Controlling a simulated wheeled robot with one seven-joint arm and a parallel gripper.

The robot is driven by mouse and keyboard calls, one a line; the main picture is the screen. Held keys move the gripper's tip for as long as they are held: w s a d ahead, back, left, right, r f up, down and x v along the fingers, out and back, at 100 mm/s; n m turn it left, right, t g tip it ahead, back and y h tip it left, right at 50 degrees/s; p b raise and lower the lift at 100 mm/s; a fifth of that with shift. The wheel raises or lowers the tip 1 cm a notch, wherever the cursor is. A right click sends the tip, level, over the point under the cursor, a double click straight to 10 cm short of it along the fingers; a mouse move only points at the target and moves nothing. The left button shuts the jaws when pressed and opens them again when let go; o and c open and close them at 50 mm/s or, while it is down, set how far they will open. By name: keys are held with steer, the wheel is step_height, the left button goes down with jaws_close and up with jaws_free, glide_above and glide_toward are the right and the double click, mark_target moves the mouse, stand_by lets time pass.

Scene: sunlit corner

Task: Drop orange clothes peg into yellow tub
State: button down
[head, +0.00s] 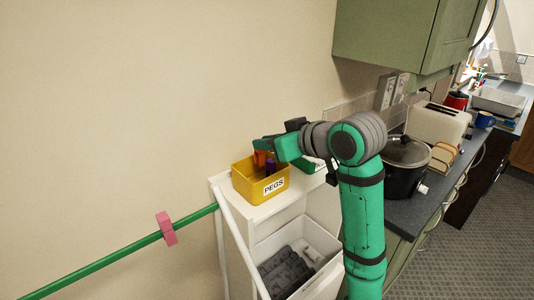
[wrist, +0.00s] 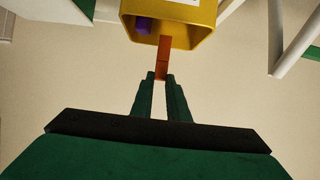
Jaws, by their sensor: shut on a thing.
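The yellow tub (head: 246,188), labelled PEGS, stands on top of a white shelf unit by the wall. It also shows at the top of the wrist view (wrist: 205,38), cut off by the frame edge. My gripper (wrist: 161,82) is shut on the orange clothes peg (wrist: 163,57), holding it by one end. The peg's far end overlaps the tub's opening in the wrist view. In the head view the peg (head: 260,158) shows at the tub's back rim, partly hidden by my gripper (head: 266,146). I cannot tell how deep it reaches. A purple peg (wrist: 144,25) is in the tub.
A white bin (head: 318,245) with dark grey contents sits lower in the shelf unit. A dark pot (head: 404,165) and a cream toaster (head: 438,125) stand on the counter at right.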

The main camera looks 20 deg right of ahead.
steer(key=shift+w+f, duration=0.1)
steer(key=shift+f, duration=1.55)
steer(key=shift+f, duration=0.65)
steer(key=c, duration=1.7)
jaws_free()
steer(key=shift+r, duration=0.15)
steer(key=shift+d+r, duration=0.1)
steer(key=shift+r, duration=0.15)
glide_toward(263, 155)
steer(key=v, duration=0.4)
steer(key=shift+r, duration=0.15)
